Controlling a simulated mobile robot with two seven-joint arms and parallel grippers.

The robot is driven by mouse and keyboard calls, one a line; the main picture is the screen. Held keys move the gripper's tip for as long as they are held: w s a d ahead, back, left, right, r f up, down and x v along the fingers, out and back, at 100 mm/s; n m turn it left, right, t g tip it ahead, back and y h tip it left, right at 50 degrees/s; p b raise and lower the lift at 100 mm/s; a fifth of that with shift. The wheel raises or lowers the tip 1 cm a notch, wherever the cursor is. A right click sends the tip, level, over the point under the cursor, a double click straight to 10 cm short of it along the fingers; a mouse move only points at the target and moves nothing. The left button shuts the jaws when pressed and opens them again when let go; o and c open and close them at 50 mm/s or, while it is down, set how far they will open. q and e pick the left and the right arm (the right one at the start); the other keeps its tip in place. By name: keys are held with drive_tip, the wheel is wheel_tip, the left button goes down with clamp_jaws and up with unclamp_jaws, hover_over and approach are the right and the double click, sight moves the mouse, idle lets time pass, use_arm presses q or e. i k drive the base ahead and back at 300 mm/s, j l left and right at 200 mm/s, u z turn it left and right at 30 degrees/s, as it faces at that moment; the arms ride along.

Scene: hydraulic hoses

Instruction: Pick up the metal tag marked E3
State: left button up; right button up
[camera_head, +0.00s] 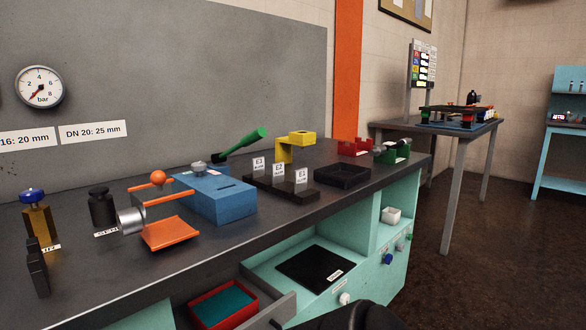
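Three small pale tags stand upright in a row on a black stepped holder (268,190) in the middle of the workbench. They are a left tag (258,163), a middle tag (278,170) and a right tag (301,177). Their lettering is very small; the middle one seems to read E2, and I cannot tell for sure which outer one reads E3. Neither of my grippers shows in the head view. A dark rounded shape at the bottom edge seems to be part of my own body.
A blue box (222,203) and an orange stand (170,233) are left of the holder. A black tray (342,176) is right of it; a yellow bracket (302,138) and green-handled tool (240,144) are behind. Below, an open drawer holds a red tray (240,314).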

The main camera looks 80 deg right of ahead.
sight(258, 163)
drive_tip(key=z, duration=2.55)
